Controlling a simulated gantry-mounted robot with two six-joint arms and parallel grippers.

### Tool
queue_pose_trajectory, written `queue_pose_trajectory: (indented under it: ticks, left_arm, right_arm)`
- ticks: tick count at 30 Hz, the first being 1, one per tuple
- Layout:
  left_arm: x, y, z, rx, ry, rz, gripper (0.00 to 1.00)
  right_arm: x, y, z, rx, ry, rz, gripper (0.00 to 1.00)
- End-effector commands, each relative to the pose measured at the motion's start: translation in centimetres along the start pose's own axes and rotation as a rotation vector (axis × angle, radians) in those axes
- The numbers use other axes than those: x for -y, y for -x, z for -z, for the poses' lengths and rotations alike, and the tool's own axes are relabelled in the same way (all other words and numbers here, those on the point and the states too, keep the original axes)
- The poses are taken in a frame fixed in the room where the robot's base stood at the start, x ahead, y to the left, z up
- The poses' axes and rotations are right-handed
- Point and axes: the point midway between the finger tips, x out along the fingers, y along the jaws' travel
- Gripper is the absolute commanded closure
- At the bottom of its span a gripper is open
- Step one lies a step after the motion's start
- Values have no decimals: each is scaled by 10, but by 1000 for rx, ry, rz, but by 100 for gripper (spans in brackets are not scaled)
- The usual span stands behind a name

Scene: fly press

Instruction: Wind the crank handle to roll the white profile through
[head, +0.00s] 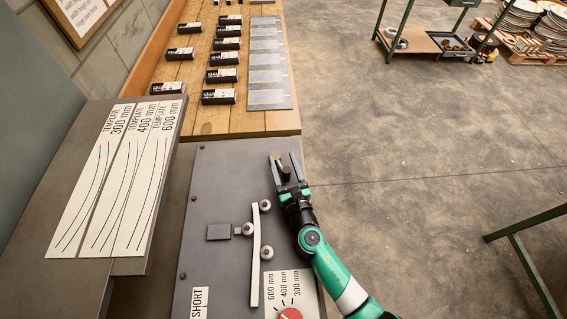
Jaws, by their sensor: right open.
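The white profile (255,265) is a narrow strip standing lengthwise on the grey machine plate. It runs between rollers: one at its upper right (265,205), one at its left (248,228) and one at its right (267,252). My right gripper (286,160) is open over the plate's upper right corner, above and right of the rollers. A dark upright knob (286,173), which looks like the crank handle, shows between its fingers; I cannot tell whether they touch it. The crank's arm is hidden under the gripper. My left gripper is not in view.
A red dial (290,314) with a 600/400/300 mm scale sits at the plate's bottom. A template board (120,180) stands at left. A wooden bench (200,120) with several dark boxes lies beyond. A green-framed cart (420,42) and open floor are at right.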

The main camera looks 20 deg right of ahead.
Motion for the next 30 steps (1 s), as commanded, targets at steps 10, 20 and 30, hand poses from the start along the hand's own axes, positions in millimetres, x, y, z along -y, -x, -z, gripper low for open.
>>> queue_pose_trajectory:
  ticks: [10, 20, 30]
  left_arm:
    - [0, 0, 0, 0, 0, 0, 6]
    - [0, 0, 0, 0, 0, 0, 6]
    - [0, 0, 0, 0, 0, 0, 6]
  right_arm:
    - [0, 0, 0, 0, 0, 0, 86]
    - [0, 1, 0, 0, 0, 0, 100]
    - [0, 1, 0, 0, 0, 0, 100]
